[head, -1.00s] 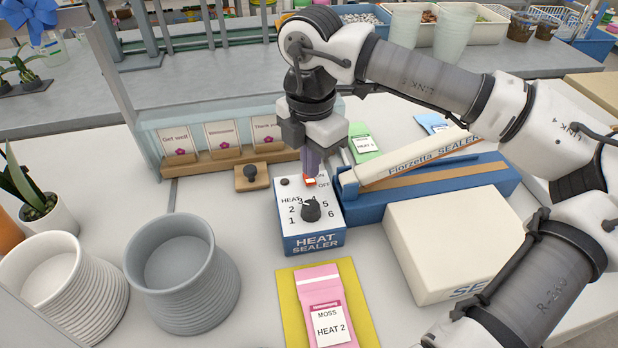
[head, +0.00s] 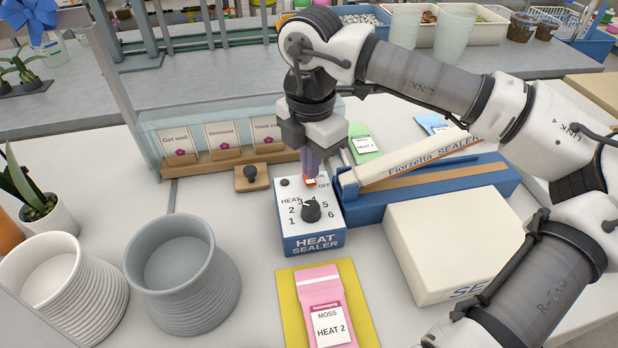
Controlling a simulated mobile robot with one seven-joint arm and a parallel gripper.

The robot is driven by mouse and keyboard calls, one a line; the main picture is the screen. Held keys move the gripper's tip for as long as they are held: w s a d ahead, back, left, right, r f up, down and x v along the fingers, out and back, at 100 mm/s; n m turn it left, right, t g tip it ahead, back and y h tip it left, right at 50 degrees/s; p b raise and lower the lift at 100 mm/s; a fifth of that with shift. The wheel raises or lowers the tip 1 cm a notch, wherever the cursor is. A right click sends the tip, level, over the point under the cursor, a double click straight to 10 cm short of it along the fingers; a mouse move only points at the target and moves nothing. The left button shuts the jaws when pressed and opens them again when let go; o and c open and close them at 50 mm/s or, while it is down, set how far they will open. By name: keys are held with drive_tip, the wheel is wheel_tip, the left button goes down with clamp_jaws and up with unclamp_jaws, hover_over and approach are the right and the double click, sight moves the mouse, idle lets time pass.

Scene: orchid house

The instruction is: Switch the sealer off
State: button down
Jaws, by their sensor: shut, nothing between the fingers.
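The heat sealer's control box (head: 312,243) is blue with a white sloped face. It carries a black heat knob (head: 311,210), a small dark lamp (head: 285,182) and a red rocker switch (head: 310,181) marked ON and OFF. My gripper (head: 312,174) is shut and empty, pointing down with its fingertips at the red switch. They look to be touching it or just above it, and they hide part of it. The sealer's arm, lettered "Fiorzetta SEALER" (head: 412,160), is raised over its blue base (head: 440,190).
A pink moss packet (head: 322,300) lies on a yellow mat (head: 289,305) in front of the box. A cream box (head: 450,240) stands at right, a grey pot (head: 185,280) at left. A wooden block with a dark knob (head: 251,177) and a card rack (head: 215,163) stand close behind.

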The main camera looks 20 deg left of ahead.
sight(310, 182)
drive_tip(key=shift+f+b, duration=1.05)
idle(0.9)
drive_tip(key=shift+r+p, duration=1.9)
drive_tip(key=shift+r, duration=1.65)
